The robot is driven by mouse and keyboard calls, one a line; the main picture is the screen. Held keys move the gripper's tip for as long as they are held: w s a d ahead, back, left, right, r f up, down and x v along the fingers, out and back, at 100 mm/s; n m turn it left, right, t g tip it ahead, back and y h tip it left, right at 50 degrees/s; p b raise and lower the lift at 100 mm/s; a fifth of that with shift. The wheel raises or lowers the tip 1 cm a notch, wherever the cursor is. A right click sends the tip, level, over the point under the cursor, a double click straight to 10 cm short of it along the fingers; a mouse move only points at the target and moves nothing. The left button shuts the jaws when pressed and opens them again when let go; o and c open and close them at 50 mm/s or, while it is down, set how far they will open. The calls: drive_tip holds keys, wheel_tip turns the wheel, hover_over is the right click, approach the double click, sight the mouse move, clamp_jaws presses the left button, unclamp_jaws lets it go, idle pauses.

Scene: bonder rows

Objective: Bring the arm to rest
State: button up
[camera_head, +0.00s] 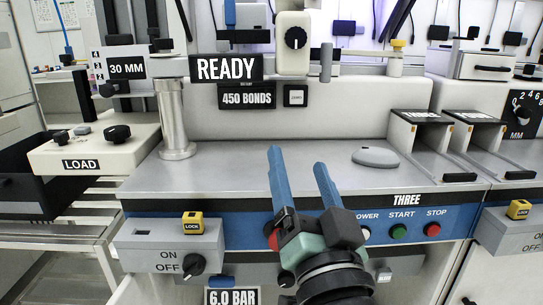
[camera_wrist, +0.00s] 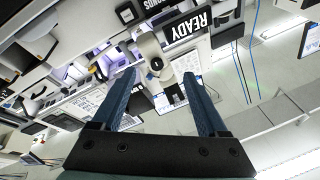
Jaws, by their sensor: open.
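My gripper (camera_head: 297,158) is in the head view, in front of the bonder marked THREE, over the front part of its grey worktop (camera_head: 230,176). Its two blue fingers point up and are spread apart with nothing between them. In the wrist view the open fingers (camera_wrist: 160,82) frame the upper part of the machine, which shows upside down with its READY sign (camera_wrist: 186,25). My wrist hides part of the blue front panel, near the POWER label.
A grey rounded puck (camera_head: 376,157) lies on the worktop right of my gripper. Open bins (camera_head: 433,150) stand further right. A LOAD box (camera_head: 95,150) and a metal post (camera_head: 174,120) are left. A yellow lock (camera_head: 192,225), a knob and START (camera_head: 399,231) and STOP (camera_head: 432,229) buttons line the front.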

drive_tip(key=s+a+r+n+t+h+p, duration=0.1)
drive_tip(key=s+r+t, duration=0.1)
drive_tip(key=s+r, duration=0.35)
drive_tip(key=s+a+r+n+t+h, duration=0.1)
drive_tip(key=s+a+r+n+t, duration=0.15)
drive_tip(key=r, duration=0.65)
drive_tip(key=s+a+r+n+t+h+p, duration=0.1)
drive_tip(key=s+r+t, duration=0.1)
drive_tip(key=s+r, duration=0.4)
wheel_tip(320, 180, up, 37)
drive_tip(key=w+p, duration=0.2)
drive_tip(key=p, duration=3.4)
drive_tip(key=shift+w+d+g, duration=0.15)
drive_tip(key=shift+d+g, duration=0.2)
drive_tip(key=shift+d, duration=0.05)
